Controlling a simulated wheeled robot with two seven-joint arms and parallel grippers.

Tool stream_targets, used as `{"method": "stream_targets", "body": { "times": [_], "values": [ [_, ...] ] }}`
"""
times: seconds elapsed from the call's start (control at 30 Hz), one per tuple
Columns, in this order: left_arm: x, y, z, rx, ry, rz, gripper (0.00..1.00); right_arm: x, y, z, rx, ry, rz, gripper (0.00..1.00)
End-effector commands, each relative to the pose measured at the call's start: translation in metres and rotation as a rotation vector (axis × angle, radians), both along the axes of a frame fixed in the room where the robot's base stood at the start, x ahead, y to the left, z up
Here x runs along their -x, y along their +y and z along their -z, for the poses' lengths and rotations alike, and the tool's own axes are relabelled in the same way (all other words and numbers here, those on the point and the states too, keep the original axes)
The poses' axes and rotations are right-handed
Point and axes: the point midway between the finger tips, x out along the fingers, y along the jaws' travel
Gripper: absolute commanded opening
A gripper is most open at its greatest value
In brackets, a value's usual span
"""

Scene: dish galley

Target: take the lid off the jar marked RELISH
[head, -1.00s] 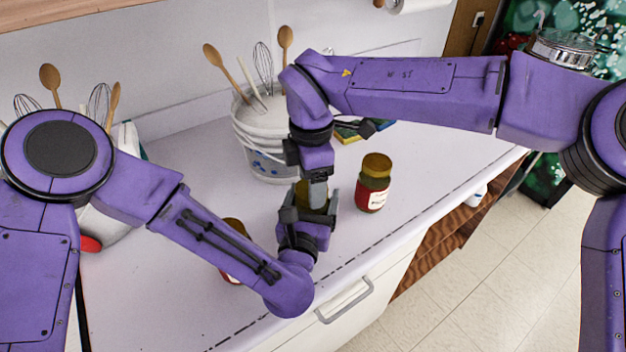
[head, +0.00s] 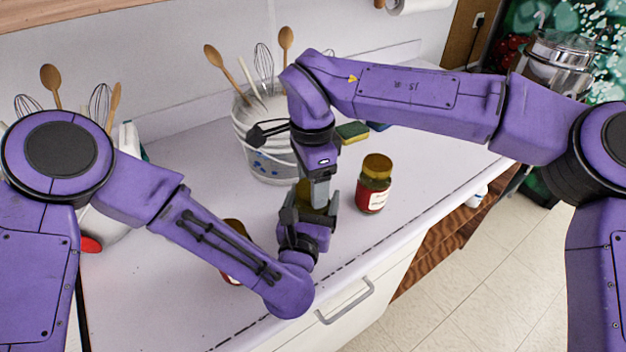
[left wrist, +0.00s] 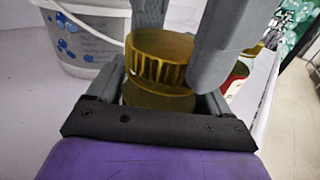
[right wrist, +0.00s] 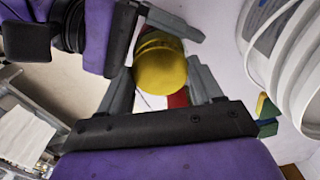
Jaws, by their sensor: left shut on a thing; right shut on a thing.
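A jar with a gold ribbed lid stands between my two grippers; the lid (left wrist: 160,48) and part of the body (left wrist: 155,96) show in the left wrist view. My left gripper (head: 308,213) is shut around the jar body from the front. My right gripper (head: 318,188) reaches down from above and is shut on the lid, which also shows in the right wrist view (right wrist: 160,68). The lid appears seated on the jar. The held jar's label is hidden, so its name cannot be read.
A second gold-lidded jar (head: 374,185) with a red and white label stands to the right. Another jar (head: 231,276) is mostly hidden behind my left arm. A white utensil bucket (head: 262,165) and a sponge (head: 352,132) stand behind. The counter's front edge is close.

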Motion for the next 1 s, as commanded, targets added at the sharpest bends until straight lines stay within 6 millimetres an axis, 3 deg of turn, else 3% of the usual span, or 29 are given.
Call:
{"method": "stream_targets", "body": {
  "times": [0.1, 0.3, 1.0],
  "values": [
    [0.0018, 0.0021, 0.0076, -0.008, 0.016, -0.003, 0.00, 0.0014, 0.0000, 0.0012, 0.002, 0.006, -0.320, 0.29],
    [0.0016, 0.0023, 0.0076, -0.008, 0.015, -0.004, 0.00, 0.0012, -0.0001, 0.0009, 0.002, 0.006, -0.627, 0.29],
    [0.0020, 0.0019, 0.0073, -0.009, 0.014, -0.002, 0.00, 0.0015, 0.0028, -0.0010, 0.001, 0.004, -0.622, 0.29]
  ]
}}
